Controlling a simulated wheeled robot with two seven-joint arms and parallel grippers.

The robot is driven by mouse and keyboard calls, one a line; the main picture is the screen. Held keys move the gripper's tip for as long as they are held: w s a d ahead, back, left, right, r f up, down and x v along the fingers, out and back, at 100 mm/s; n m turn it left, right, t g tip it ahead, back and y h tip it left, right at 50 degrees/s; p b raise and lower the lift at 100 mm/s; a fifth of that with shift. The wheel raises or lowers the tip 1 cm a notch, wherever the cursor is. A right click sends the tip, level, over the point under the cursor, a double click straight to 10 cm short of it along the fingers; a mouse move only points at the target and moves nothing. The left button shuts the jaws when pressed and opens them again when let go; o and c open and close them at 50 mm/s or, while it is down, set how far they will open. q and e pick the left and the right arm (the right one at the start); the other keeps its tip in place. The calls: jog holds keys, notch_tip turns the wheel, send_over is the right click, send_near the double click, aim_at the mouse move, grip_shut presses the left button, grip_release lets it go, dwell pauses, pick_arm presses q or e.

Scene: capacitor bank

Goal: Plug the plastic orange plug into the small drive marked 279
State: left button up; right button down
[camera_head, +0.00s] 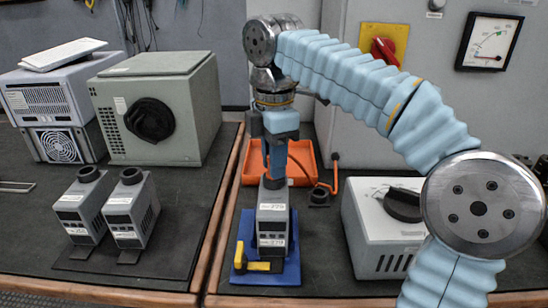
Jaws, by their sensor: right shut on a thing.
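The small drive (272,228) is a grey upright box with white labels. Its upper label seems to read 279. It stands on a blue plate (262,222). My right gripper (275,176) points straight down over the drive's dark round top. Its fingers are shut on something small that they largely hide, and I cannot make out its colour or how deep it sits. No orange plug shows clearly; a thin curved orange piece (336,178) with dark ends stands right of the drive. My left gripper is not in view.
An orange tray (303,160) lies behind the drive. A yellow and black part (252,264) sits at the plate's front. Two similar grey drives (84,210) (130,212) stand left, beyond a wooden edge (226,215). A white box with a black knob (385,228) stands right.

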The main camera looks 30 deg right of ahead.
jog(key=c, duration=0.8)
grip_release()
jog(key=shift+c, duration=0.2)
notch_tip(320, 180, up, 6)
jog(key=shift+r+p, duration=0.15)
jog(key=shift+p, duration=0.9)
jog(key=shift+r, duration=0.65)
jog(key=shift+f, duration=0.1)
